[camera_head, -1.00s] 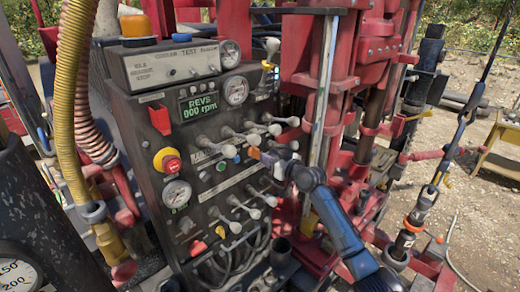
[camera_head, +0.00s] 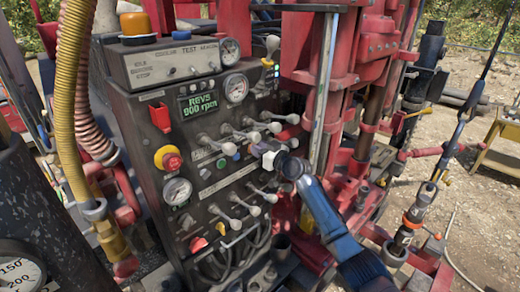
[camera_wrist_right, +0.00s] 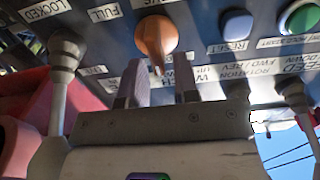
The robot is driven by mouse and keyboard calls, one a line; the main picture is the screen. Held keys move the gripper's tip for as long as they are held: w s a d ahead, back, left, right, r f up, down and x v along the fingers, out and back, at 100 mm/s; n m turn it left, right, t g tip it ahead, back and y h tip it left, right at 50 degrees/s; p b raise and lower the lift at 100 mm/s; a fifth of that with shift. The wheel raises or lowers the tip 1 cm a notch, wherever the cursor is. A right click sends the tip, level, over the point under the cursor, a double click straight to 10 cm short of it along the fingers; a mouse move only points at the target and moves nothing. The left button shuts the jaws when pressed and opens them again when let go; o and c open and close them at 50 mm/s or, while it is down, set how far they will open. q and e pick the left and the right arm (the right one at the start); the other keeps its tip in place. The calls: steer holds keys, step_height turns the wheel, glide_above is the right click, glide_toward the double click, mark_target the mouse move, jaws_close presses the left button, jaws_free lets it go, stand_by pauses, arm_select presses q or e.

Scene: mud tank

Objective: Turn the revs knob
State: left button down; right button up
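The orange pointer knob (camera_wrist_right: 157,38) sits on the control panel in the right wrist view; the label above it is cut off and seems to end in "VS". My right gripper (camera_wrist_right: 159,74) is open, with its two fingers either side of the knob's lower pointed end and visible gaps. I cannot tell whether the fingers reach the knob's depth. In the head view my right gripper (camera_head: 262,150) is against the middle of the panel and hides the knob. My left gripper is not in view.
Grey-handled levers (camera_head: 240,132) stick out above the gripper, and more levers (camera_head: 233,210) below. A blue reset button (camera_wrist_right: 237,25) and a green button (camera_wrist_right: 300,18) lie beside the knob. A red emergency button (camera_head: 172,162) is at left. Red drill structure (camera_head: 340,60) stands at right.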

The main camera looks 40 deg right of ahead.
steer(key=c, duration=0.4)
jaws_close()
steer(key=m, duration=0.4)
steer(key=d+m, duration=0.1)
steer(key=m, duration=0.3)
steer(key=shift+d+f+b, duration=0.1)
steer(key=shift+f+b, duration=0.1)
steer(key=shift+b, duration=0.2)
steer(key=shift+m, duration=0.4)
